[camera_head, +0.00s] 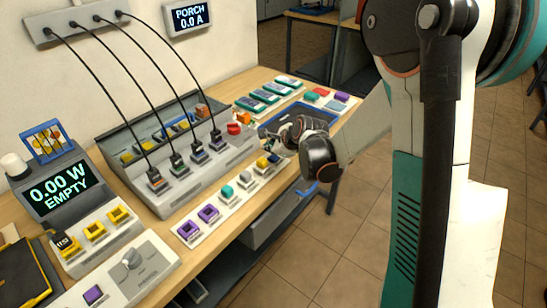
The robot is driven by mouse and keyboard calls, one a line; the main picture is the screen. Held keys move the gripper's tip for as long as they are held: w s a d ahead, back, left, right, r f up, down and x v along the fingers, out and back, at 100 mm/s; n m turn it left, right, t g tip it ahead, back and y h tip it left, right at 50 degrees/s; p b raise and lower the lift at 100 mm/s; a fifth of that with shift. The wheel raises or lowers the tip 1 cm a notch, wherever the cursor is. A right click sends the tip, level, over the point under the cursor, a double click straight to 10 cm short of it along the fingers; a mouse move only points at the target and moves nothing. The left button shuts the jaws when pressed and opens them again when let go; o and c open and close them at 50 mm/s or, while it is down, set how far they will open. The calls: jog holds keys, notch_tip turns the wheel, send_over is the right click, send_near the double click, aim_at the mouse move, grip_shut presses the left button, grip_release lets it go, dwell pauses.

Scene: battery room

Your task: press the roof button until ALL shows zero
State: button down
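A wall display (188,17) reads "PORCH 0.0 A"; no "ALL" reading shows. A pale strip (217,225) along the table's front edge carries purple, teal, grey and yellow pieces; their small labels cannot be read. I cannot tell which thing is the roof button. A red round knob or button (235,129) stands at the right end of the grey sloped console (190,198). My gripper (273,146) reaches in from the right, low over the strip's far end by the yellow piece (262,162). It is small and partly turned away; whether its fingers are apart or touching anything is unclear.
Black cables (107,93) run from a wall plate (85,22) down to plugs on the console. A meter (60,190) reads "0.00 W EMPTY". A box with a grey dial (132,257) stands front left. A blue tray (300,117) and teal-cased modules (268,96) lie beyond my gripper.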

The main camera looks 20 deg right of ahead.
aim_at(272, 158)
jog(key=shift+f, duration=0.1)
jog(key=shift+f+b, duration=0.35)
jog(key=shift+b, duration=0.1)
jog(key=shift+f+b, duration=0.3)
jog(key=shift+f, duration=0.05)
dwell(0.8)
jog(key=shift+r, duration=0.15)
jog(key=shift+r+p, duration=0.5)
jog(key=shift+r, duration=0.2)
jog(key=shift+r+p, duration=1.7)
jog(key=shift+r, duration=0.75)
